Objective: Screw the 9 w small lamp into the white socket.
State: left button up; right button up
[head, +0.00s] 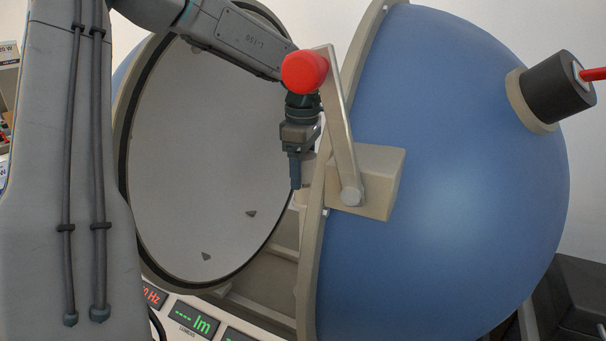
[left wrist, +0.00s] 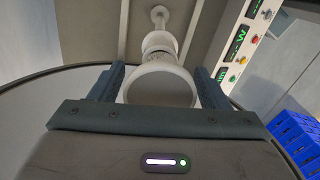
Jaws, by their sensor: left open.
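In the left wrist view a white lamp (left wrist: 160,86) with a round, pale face stands between the fingers of my left gripper (left wrist: 160,76). Its narrower neck points away from me to a white socket (left wrist: 158,41) on a thin post. The lamp's base appears to meet the socket, but I cannot tell how deeply it sits. The gripper is open, with a finger on each side of the lamp and small gaps visible. In the head view the left gripper (head: 296,170) points down inside the open sphere; the lamp is mostly hidden there. My right gripper is not in view.
A blue hemisphere (head: 450,170) with a red-knobbed lever (head: 340,130) stands close right of my left gripper. The pale hemisphere (head: 205,160) opens behind it. A panel with green displays (head: 193,319) lies below. A blue crate (left wrist: 297,140) stands at the right in the left wrist view.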

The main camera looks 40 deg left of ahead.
pick_arm(q)
jog(key=n+b, duration=0.2)
jog(key=n, duration=0.1)
jog(key=shift+f+n, duration=0.15)
jog(key=shift+n, duration=0.25)
jog(key=n+b, duration=0.2)
jog(key=n, duration=0.3)
jog(key=shift+s, duration=0.1)
jog(key=shift+d+n, duration=0.1)
jog(key=shift+n, duration=0.5)
jog(key=n, duration=0.3)
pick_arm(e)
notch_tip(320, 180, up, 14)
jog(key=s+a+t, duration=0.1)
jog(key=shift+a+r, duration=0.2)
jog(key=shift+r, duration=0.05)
